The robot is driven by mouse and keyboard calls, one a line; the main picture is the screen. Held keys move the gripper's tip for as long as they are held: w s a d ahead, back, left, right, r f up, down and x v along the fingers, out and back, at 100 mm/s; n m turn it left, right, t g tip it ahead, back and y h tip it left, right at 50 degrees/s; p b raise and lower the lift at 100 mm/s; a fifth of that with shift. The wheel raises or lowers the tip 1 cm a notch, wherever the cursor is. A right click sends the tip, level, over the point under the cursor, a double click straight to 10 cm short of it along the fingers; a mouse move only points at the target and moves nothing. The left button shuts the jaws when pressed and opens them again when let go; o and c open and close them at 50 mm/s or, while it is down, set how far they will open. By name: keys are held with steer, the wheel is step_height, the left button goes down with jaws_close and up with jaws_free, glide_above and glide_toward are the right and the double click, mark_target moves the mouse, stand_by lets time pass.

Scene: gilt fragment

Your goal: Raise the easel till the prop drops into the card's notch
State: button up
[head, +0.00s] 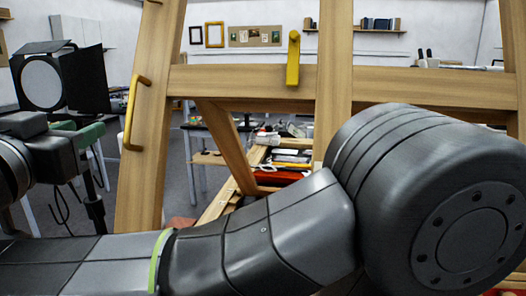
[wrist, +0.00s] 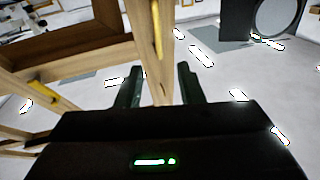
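The wooden easel (head: 335,85) fills the middle of the head view, with upright posts, a crossbar and a slanted wooden strut (head: 225,145) behind. A yellow handle (head: 131,112) is on its left post, and another yellow piece (head: 293,58) is on the crossbar. My gripper (head: 85,132) is left of the left post. In the wrist view my gripper (wrist: 160,72) has its dark green fingers apart, with the wooden post (wrist: 155,70) showing between them and a yellow handle (wrist: 157,28) beyond. I cannot tell whether the fingers touch the post. I cannot make out the card or its notch.
A black studio lamp (head: 60,80) stands at the far left, behind my gripper; it also shows in the wrist view (wrist: 275,18). Tables with clutter stand behind the easel. Framed pictures (head: 214,35) and a pinboard hang on the back wall. Grey floor shows behind the left post.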

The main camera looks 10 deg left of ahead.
mark_target(128, 111)
steer(key=shift+w+a+r+p, duration=0.15)
steer(key=shift+w+p, duration=0.35)
steer(key=shift+w, duration=1.75)
steer(key=shift+w+a+r+p, duration=0.1)
steer(key=shift+w+a+p, duration=0.3)
steer(key=shift+w, duration=1.85)
steer(key=shift+w+a+r+p, duration=0.1)
steer(key=shift+w+p, duration=0.55)
steer(key=shift+w, duration=1.6)
